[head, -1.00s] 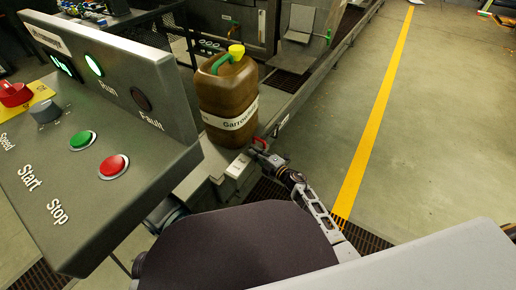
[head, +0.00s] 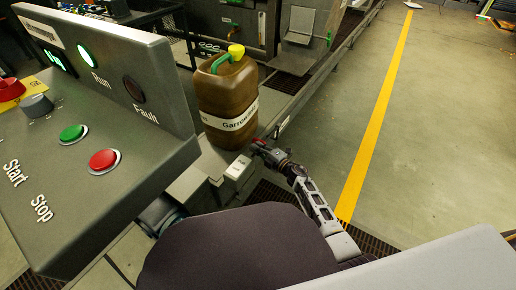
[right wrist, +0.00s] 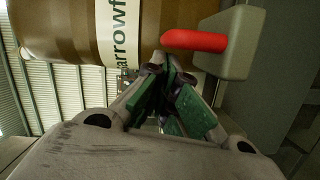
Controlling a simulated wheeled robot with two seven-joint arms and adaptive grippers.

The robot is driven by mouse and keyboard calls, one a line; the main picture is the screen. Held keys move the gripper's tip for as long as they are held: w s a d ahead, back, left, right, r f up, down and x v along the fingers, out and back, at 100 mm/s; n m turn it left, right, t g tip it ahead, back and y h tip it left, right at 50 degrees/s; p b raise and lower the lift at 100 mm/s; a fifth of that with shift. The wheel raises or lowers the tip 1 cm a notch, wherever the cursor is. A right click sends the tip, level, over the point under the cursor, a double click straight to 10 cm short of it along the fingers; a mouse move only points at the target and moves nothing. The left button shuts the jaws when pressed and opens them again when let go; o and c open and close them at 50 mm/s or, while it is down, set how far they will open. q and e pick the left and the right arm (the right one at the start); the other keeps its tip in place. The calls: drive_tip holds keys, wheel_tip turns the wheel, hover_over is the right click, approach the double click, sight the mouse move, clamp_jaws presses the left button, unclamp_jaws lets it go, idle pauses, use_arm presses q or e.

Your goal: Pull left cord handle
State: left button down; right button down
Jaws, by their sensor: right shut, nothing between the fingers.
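A red handle (right wrist: 195,40) sticks out from a grey block (right wrist: 230,45) in the right wrist view, across the top of the picture. My right gripper (right wrist: 168,68) is shut and empty, its green-padded fingers together just below and left of the handle's free end. I cannot tell whether they touch it. In the head view the right gripper (head: 259,148) is at the machine's edge beside the brown canister and mostly covers the handle there. No cord is clearly visible. My left gripper is not in view.
The brown canister (head: 228,98) with a green handle and yellow cap stands close left of my right gripper. A control panel (head: 80,160) with green and red buttons fills the left. Open floor with a yellow line (head: 380,110) lies to the right.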

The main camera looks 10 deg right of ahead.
drive_tip(key=shift+d, duration=0.1)
use_arm(q)
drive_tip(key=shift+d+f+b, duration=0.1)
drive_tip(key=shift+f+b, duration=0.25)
drive_tip(key=shift+b, duration=0.1)
use_arm(e)
drive_tip(key=shift+w+d, duration=1.8)
drive_tip(key=shift+a, duration=0.1)
